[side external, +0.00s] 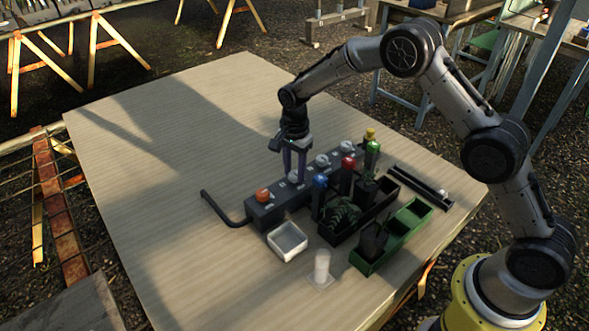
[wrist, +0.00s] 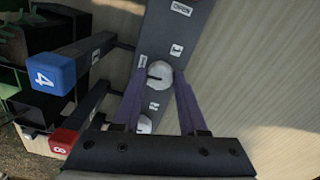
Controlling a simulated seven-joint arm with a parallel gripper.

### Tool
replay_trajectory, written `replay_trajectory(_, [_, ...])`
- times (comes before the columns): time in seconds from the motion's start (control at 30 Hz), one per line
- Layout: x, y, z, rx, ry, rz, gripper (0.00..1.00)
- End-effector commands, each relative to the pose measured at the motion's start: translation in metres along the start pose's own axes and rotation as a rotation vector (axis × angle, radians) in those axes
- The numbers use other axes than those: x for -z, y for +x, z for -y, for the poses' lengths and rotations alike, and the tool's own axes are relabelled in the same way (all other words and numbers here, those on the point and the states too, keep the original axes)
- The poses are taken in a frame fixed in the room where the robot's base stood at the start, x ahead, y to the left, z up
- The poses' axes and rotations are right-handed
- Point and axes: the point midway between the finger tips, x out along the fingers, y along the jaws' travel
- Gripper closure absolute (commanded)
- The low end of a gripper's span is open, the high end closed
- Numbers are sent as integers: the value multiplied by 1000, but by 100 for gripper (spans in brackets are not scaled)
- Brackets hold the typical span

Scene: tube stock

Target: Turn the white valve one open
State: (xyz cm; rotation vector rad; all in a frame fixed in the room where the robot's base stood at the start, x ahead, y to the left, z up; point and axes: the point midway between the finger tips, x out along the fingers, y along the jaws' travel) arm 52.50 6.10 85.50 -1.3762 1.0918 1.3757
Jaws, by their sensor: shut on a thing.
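A row of round valve knobs sits on a long dark grey block (side external: 262,216). My gripper (side external: 294,176) points down over the block with its purple fingers around a white valve (wrist: 158,75). In the wrist view the fingers close in on it from left and right, and a dark mark shows on its pale top. My gripper is shut on this valve. The fingers partly cover it in the side view. Another white knob (wrist: 145,122) shows partly below it in the wrist view. More white knobs (side external: 321,160) and an orange knob (side external: 263,194) stand along the block.
Blue-topped (side external: 319,182) and red-topped (side external: 348,163) posts stand close beside the block. A black bin (side external: 345,236), a green bin (side external: 385,248), a white tray (side external: 287,241) and a white cylinder (side external: 321,265) are in front. A bent black pipe (side external: 218,208) leaves the block. The table's left side is clear.

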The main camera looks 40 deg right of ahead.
Motion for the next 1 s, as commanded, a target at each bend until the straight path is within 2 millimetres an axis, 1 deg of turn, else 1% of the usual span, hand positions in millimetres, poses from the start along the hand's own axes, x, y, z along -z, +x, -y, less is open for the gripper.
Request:
replay_trajectory(0.27, [0, -1, 0, -1, -159, 0, 100])
replay_trajectory(1.0, [0, -1, 0, 0, -854, 1, 100])
